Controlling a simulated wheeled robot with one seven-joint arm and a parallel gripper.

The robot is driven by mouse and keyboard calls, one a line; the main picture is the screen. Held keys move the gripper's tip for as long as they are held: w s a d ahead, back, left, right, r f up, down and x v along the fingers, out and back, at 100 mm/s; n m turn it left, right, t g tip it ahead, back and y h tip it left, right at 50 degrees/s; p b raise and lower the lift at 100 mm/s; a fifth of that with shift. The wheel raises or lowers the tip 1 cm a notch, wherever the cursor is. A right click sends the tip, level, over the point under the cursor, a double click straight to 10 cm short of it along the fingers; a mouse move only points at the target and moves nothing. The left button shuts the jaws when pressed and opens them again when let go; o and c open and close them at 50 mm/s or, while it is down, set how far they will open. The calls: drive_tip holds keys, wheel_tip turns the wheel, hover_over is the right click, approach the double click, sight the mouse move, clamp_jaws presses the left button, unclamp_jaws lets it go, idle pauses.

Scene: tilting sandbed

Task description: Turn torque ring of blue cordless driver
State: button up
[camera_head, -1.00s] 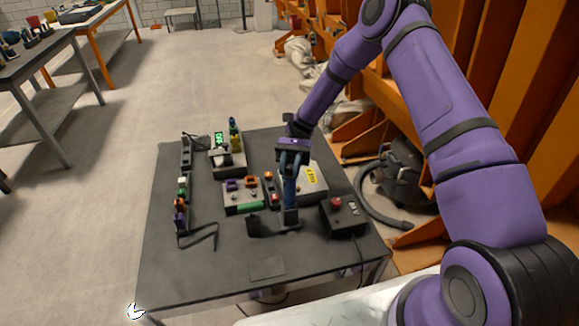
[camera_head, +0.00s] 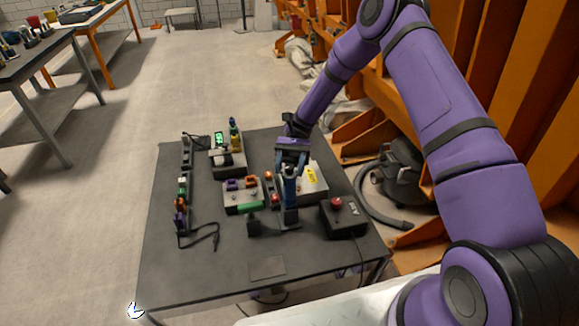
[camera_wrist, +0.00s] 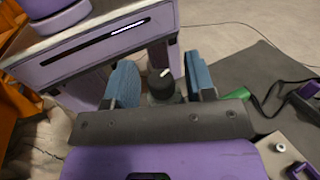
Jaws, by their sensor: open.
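My gripper (camera_head: 291,176) points down over the right middle of the table in the head view. In the wrist view its two blue fingers (camera_wrist: 161,82) stand apart. Between them is a dark round part with a white mark (camera_wrist: 163,86), apparently the ring of the driver; I cannot tell whether either finger touches it. In the head view a narrow blue upright shape, apparently the blue cordless driver (camera_head: 290,196), stands below the gripper on a dark foot. Blue fingers and blue body are hard to separate there, and the gripper hides the driver's top.
A box with a red button (camera_head: 336,203) stands close right of the driver, and a grey box with a yellow label (camera_head: 311,178) behind it. A small black block (camera_head: 253,228) stands to the left. The table's front (camera_head: 200,285) is mostly clear.

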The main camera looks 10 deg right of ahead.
drive_tip(key=v, duration=1)
drive_tip(key=shift+w+d, duration=0.15)
drive_tip(key=shift+w, duration=0.15)
drive_tip(key=s+d+r+n+t+h, duration=0.15)
drive_tip(key=s+r+t, duration=0.4)
drive_tip(key=r, duration=0.75)
drive_tip(key=s+d+r+t+h, duration=0.3)
drive_tip(key=s+r+t, duration=0.3)
drive_tip(key=r, duration=0.7)
drive_tip(key=s+d+r+n+t, duration=0.1)
drive_tip(key=s+d+r+t, duration=0.1)
drive_tip(key=s, duration=0.5)
drive_tip(key=s+d+r+n+t+h, duration=0.1)
drive_tip(key=s+d+r+t, duration=0.1)
drive_tip(key=s+t, duration=0.3)
drive_tip(key=s+d+r+n+t+h, duration=0.1)
drive_tip(key=s+d+r+t, duration=0.1)
drive_tip(key=s, duration=0.8)
drive_tip(key=shift+s+d+r+t, duration=0.25)
drive_tip(key=shift+d+r+t, duration=0.15)
drive_tip(key=shift+d+t, duration=0.4)
